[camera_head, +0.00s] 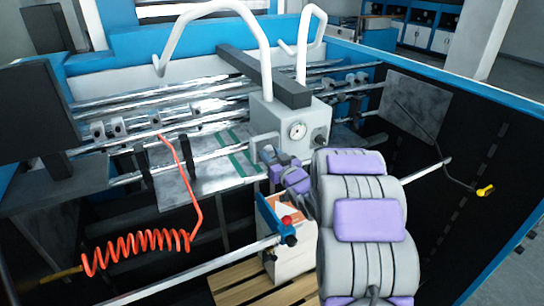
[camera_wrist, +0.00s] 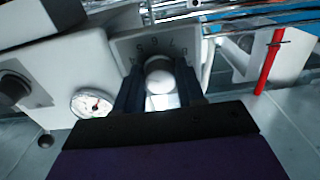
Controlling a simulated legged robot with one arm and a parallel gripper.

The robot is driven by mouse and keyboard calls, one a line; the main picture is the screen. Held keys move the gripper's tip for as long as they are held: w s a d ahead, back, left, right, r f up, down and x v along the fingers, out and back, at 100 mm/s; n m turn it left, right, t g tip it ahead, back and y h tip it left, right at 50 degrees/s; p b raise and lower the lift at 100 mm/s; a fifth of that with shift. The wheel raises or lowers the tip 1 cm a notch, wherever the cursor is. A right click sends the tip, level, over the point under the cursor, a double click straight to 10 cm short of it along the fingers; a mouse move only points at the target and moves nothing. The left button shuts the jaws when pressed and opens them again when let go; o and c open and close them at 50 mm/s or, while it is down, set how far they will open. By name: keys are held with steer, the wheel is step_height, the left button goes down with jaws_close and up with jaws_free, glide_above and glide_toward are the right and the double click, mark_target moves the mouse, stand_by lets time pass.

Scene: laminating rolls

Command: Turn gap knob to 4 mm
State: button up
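The gap knob (camera_wrist: 160,80) is a pale round knob in the wrist view. I cannot make out a pointer or the exact setting. In the head view my gripper (camera_head: 272,165) reaches the grey housing (camera_head: 282,118) below its gauge, and the knob is hidden there.
A round gauge (camera_wrist: 92,103) and a dark knob (camera_wrist: 14,88) are left of my gripper in the wrist view. A red hose (camera_head: 184,165) with a coil hangs left in the head view. Metal rollers (camera_head: 190,105) run behind. A wooden pallet (camera_head: 240,285) lies below.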

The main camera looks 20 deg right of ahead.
steer(key=c, duration=0.5)
steer(key=shift+o, duration=0.2)
steer(key=shift+r, duration=0.1)
steer(key=shift+m+p, duration=0.45)
steer(key=shift+m, duration=0.05)
steer(key=o, duration=1)
steer(key=shift+d, duration=0.1)
